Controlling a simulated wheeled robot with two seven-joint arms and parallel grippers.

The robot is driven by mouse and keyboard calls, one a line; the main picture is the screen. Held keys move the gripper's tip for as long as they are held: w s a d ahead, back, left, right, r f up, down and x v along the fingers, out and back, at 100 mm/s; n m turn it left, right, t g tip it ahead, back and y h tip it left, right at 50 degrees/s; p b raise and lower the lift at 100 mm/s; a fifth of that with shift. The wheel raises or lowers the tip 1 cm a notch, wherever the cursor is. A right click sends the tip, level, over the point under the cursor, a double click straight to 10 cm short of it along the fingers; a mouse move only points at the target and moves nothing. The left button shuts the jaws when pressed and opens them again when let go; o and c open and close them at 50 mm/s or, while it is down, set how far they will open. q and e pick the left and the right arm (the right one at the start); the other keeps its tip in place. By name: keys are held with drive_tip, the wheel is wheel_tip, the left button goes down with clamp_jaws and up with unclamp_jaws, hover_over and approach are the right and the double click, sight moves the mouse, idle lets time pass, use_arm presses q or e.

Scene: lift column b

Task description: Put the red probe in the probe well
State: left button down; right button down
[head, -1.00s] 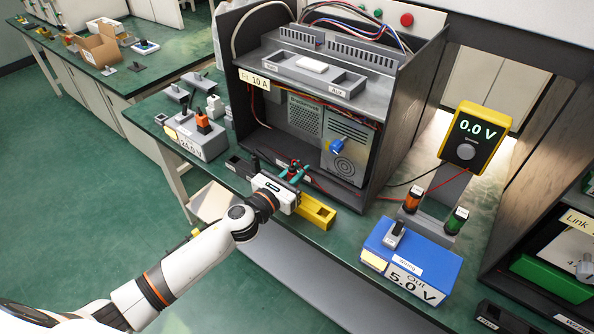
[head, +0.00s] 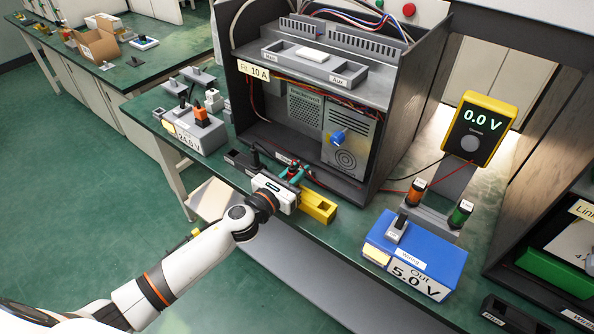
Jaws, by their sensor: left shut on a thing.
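My left gripper (head: 291,175) has teal fingers and is at the bench edge, in front of the open dark cabinet. It is shut on the red probe (head: 293,171), which shows only as a small red piece between the fingers. A red lead runs from there right toward the yellow meter (head: 481,123), which reads 0.0 V. A dark grey holder (head: 240,160) with a black upright piece stands just left of the fingers. A yellow block (head: 318,207) with a square opening is just right of the gripper. I cannot tell which opening is the probe well. My right gripper is not in view.
A grey 24.0 V box (head: 200,133) stands on the left.

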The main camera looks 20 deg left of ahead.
use_arm(q)
drive_tip(key=shift+f+b, duration=0.4)
drive_tip(key=shift+f, duration=0.1)
drive_tip(key=c, duration=1.3)
unclamp_jaws()
drive_tip(key=shift+r, duration=0.1)
drive_tip(key=shift+o, duration=0.2)
drive_tip(key=shift+s, duration=0.1)
drive_tip(key=b+v, duration=0.1)
drive_tip(key=v, duration=1)
drive_tip(key=shift+s+a+b, duration=0.15)
drive_tip(key=shift+s+b, duration=0.2)
drive_tip(key=shift+s, duration=0.05)
